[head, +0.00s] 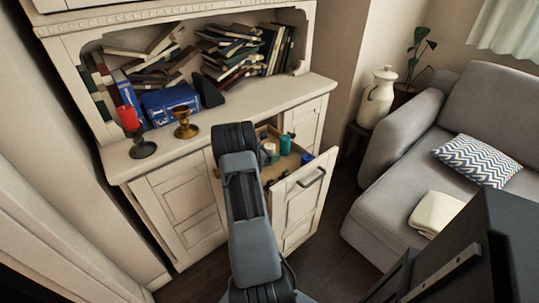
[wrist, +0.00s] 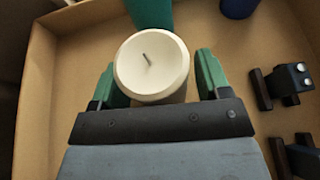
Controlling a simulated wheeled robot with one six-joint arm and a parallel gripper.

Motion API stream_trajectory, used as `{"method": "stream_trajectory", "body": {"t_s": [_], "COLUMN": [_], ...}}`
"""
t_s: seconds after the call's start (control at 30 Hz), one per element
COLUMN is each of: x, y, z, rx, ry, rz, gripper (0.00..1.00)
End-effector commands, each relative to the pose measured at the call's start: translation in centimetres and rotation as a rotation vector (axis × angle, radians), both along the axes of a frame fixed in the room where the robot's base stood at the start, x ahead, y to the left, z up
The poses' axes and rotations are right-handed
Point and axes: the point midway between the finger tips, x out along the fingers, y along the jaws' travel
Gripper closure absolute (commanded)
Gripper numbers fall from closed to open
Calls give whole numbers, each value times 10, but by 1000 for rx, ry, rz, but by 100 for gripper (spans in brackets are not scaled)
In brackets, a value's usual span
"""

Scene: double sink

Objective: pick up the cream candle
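The cream candle (wrist: 152,68) stands upright with its dark wick showing, in a wooden drawer. In the wrist view it sits between the two green fingers of my gripper (wrist: 160,85). The left finger is at or very near the candle's side. A small gap shows between the candle and the right finger, so the gripper looks open around it. In the head view a small part of the candle (head: 270,148) shows beside my arm, which hides the gripper.
A teal object (wrist: 150,12) stands just behind the candle, and a blue one (wrist: 238,8) is further right. Black objects (wrist: 290,80) lie at the right. The open drawer (head: 304,184) has walls close around. A red candle (head: 128,118) and brass goblet (head: 182,118) stand on the cabinet top.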

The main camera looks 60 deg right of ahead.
Motion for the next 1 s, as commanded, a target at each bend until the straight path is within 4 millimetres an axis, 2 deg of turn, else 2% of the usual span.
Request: {"method": "stream_trajectory", "body": {"t_s": [0.07,0.47,0.77,0.87,1.0], "x": [0,0,0,0,0], "y": [0,0,0,0,0], "z": [0,0,2,8,25], "rx": [0,0,-1,-2,-3], "ry": [0,0,0,-1,-2], "rz": [0,0,0,-1,0], "gripper": [37,76,77,77,77]}}
